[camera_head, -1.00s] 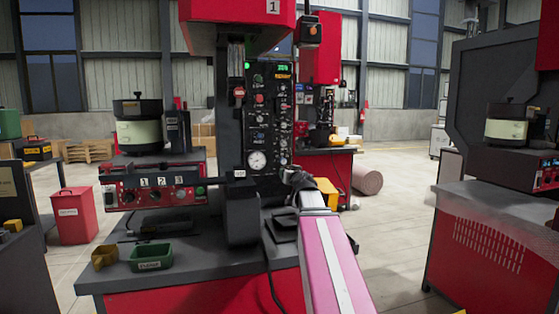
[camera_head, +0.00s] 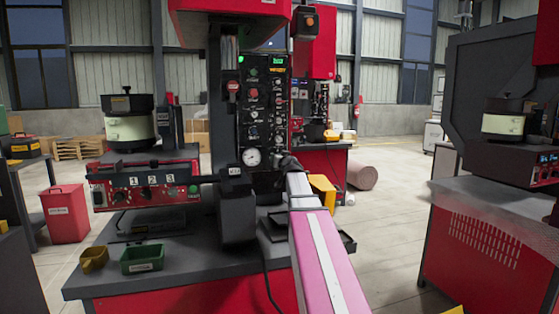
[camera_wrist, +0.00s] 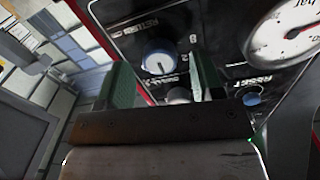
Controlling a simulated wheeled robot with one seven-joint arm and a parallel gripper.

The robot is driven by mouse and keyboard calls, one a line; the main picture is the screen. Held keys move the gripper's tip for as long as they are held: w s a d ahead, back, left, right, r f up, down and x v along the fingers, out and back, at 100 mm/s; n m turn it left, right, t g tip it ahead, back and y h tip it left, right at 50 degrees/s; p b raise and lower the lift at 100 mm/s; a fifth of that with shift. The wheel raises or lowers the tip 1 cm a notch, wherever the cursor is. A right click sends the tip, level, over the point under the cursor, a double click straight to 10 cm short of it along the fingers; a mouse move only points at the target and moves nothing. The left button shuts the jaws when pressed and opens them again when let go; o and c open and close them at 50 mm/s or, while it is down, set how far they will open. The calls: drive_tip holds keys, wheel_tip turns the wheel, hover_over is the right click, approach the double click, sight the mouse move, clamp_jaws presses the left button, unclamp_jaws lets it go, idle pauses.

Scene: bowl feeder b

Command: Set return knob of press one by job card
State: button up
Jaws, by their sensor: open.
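Press one (camera_head: 222,205) stands in front of me with an upright black control panel (camera_head: 262,112) of knobs, buttons and a gauge. My gripper (camera_head: 284,163) is at the panel's lower right, beside the gauge, in the head view. In the wrist view my gripper (camera_wrist: 160,66) is open, its two green fingers apart. A round knob with a pale face and blue side (camera_wrist: 159,57) shows between and beyond the fingers. Lettering above it is partly readable and looks like "RETURN". I cannot tell whether the fingers touch the knob. I cannot make out a job card.
The pressure gauge (camera_wrist: 285,30) and a blue button by a "RESET" label (camera_wrist: 251,99) are close to the right finger. Another press (camera_head: 490,180) stands at right.

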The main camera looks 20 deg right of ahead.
drive_tip(key=shift+w, duration=0.6)
drive_tip(key=c, duration=0.9)
drive_tip(key=m, duration=0.8)
drive_tip(key=shift+m, duration=0.3)
